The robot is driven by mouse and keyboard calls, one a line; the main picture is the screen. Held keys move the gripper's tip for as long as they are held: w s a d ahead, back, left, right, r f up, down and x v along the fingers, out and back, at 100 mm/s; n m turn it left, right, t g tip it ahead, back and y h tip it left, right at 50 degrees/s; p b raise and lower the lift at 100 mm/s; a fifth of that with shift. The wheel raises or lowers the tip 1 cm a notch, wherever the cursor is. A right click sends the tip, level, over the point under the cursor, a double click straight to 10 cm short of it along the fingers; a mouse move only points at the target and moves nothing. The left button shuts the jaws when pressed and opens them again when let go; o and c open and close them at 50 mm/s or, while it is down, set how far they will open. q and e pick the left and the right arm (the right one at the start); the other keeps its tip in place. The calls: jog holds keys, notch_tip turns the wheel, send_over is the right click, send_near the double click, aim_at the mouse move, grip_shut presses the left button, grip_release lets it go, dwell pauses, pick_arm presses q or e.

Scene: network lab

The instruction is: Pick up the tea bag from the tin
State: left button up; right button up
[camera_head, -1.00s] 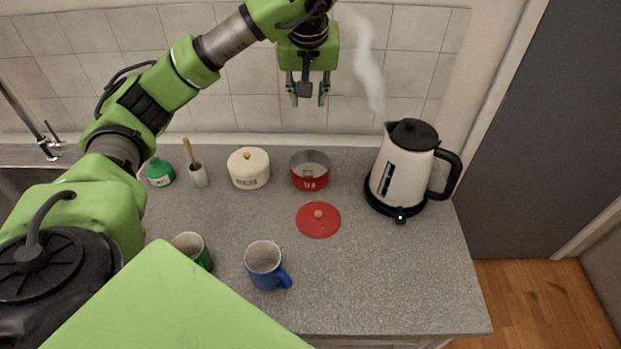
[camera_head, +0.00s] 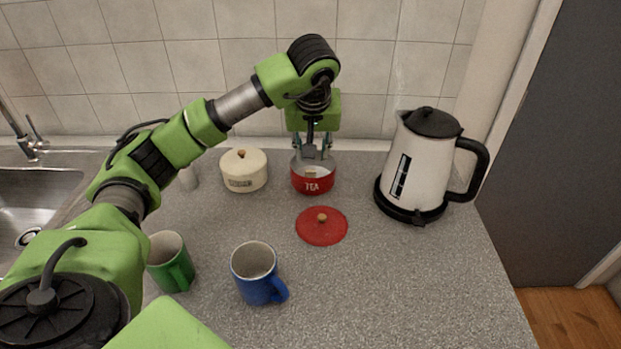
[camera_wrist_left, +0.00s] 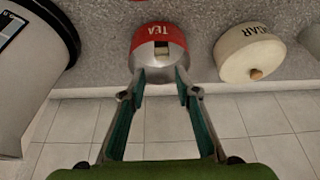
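The red tin (camera_head: 312,183) marked TEA stands open on the counter in the head view, and it also shows in the left wrist view (camera_wrist_left: 158,34). A small tan tea bag (camera_wrist_left: 161,46) is visible inside it; it also shows in the head view (camera_head: 310,174). The tin's red lid (camera_head: 321,226) lies on the counter in front of it. My left gripper (camera_head: 313,152) points down right above the tin's mouth. In the left wrist view its fingers (camera_wrist_left: 160,82) are apart with nothing between them. My right gripper is not in view.
A cream sugar pot (camera_head: 243,170) stands left of the tin. A white kettle (camera_head: 420,165) on a black base stands to the right. A blue mug (camera_head: 256,274) and a green mug (camera_head: 170,262) stand at the front. The counter right of the blue mug is clear.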

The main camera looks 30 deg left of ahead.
pick_arm(q)
send_over(310, 174)
jog(key=s+d, duration=0.2)
jog(key=f, duration=0.4)
jog(key=shift+w+a+f, duration=0.1)
jog(key=shift+w+a, duration=0.1)
jog(key=p+x, duration=0.2)
jog(key=x, duration=0.3)
jog(key=shift+s+a+f, duration=0.1)
jog(key=shift+s+f, duration=0.05)
jog(key=shift+f, duration=0.05)
jog(key=c, duration=0.4)
